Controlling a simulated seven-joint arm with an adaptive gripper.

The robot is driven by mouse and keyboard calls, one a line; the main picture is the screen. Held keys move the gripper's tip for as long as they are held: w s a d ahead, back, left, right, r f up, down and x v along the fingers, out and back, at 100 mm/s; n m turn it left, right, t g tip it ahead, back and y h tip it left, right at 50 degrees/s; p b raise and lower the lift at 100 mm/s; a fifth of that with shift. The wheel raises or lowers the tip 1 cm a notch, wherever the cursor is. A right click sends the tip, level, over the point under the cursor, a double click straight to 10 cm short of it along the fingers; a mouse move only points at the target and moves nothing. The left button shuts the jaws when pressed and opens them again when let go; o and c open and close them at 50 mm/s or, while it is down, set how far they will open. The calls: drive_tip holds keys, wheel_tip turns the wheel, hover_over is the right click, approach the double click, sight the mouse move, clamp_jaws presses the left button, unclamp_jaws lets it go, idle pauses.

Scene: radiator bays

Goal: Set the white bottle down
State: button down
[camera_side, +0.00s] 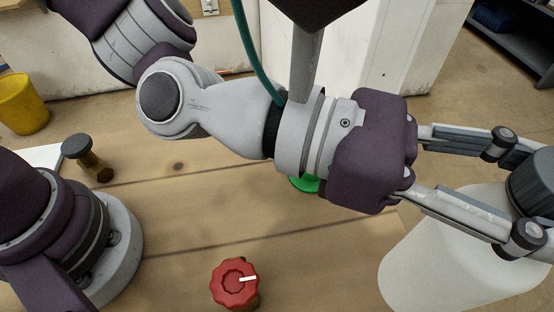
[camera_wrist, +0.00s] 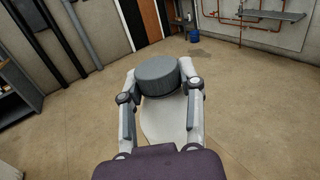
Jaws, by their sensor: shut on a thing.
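My gripper (camera_side: 530,185) reaches to the right in the side view, its two long fingers closed on either side of a dark grey round cap. The cap tops the white bottle (camera_side: 450,262), whose pale body extends down and to the left from it. In the wrist view the cap sits between the fingertips of my gripper (camera_wrist: 163,86), with part of the white bottle (camera_wrist: 165,122) below it. The fingers and palm cover parts of the bottle. Its base runs toward the lower edge of the side view, and I cannot tell whether it touches anything.
A red knob-like top with a white mark (camera_side: 235,283) stands at the front of the wooden table (camera_side: 180,222). A brown item with a dark cap (camera_side: 88,158) is at the left. A green thing (camera_side: 305,184) is mostly hidden under my wrist. A yellow bucket (camera_side: 20,104) is behind.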

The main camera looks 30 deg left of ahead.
sight(386, 263)
wheel_tip(386, 263, down, 13)
drive_tip(key=shift+r, duration=0.1)
idle(0.4)
drive_tip(key=c, duration=0.7)
unclamp_jaws()
drive_tip(key=shift+f, duration=0.2)
drive_tip(key=shift+a+r, duration=0.1)
drive_tip(key=shift+r, duration=0.05)
drive_tip(key=v, duration=1.1)
drive_tip(key=shift+s+a, duration=0.2)
drive_tip(key=shift+a, duration=0.2)
